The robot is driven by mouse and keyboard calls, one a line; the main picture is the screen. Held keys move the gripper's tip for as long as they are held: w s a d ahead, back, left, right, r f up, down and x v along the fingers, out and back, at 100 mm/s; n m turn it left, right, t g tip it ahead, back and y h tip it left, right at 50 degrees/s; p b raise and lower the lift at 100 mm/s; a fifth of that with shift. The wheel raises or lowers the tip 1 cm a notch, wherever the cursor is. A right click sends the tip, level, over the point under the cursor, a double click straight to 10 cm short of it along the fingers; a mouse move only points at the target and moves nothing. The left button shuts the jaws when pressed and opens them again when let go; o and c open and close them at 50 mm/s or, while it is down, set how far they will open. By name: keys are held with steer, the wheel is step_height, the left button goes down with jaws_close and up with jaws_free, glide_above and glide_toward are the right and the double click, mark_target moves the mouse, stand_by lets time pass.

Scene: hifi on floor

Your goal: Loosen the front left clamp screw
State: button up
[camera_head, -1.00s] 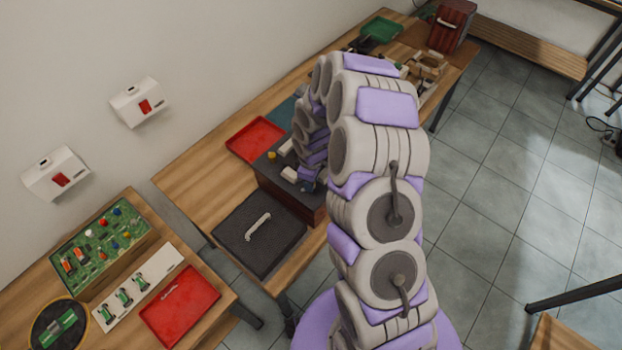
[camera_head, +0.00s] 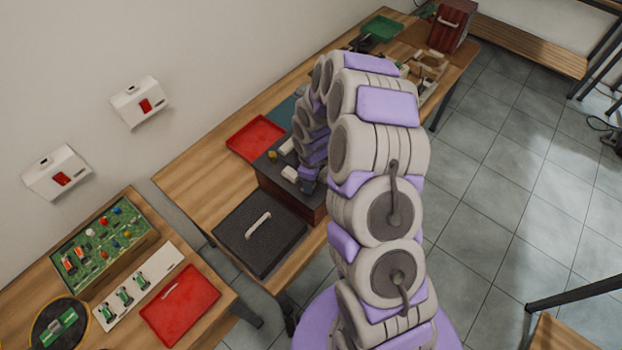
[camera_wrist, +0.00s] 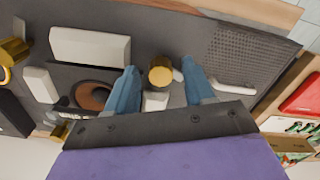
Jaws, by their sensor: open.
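In the wrist view my gripper (camera_wrist: 160,70) is open, its two blue fingers apart. A round brass clamp screw (camera_wrist: 160,73) shows between the fingertips, with a gap visible on each side; I cannot tell how far down the fingers reach beside it. A second brass screw (camera_wrist: 12,51) is at the left edge, and a smaller brass piece (camera_wrist: 59,132) shows lower left. In the head view my gripper (camera_head: 308,184) is over the dark fixture box (camera_head: 290,200), partly hidden by my arm. A yellow screw (camera_head: 272,155) shows on the box's top.
White blocks (camera_wrist: 90,47) and a brown round part (camera_wrist: 92,96) lie on the dark surface. A black mesh lid with a handle (camera_head: 259,232) is beside the box. A red tray (camera_head: 255,138) is behind it. Another table with circuit boards (camera_head: 100,243) stands lower left.

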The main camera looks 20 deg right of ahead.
steer(key=shift+r, duration=0.1)
step_height(320, 180, up, 17)
stand_by(0.6)
stand_by(0.3)
steer(key=s+a+r+m+b, duration=0.1)
steer(key=s+r+m+b, duration=0.4)
steer(key=s, duration=0.9)
steer(key=s+m+g+b, duration=0.1)
steer(key=s+m+b, duration=0.2)
steer(key=s, duration=1.7)
steer(key=d+m, duration=0.1)
steer(key=m, duration=0.2)
steer(key=shift+s+g, duration=0.15)
steer(key=shift+g, duration=0.25)
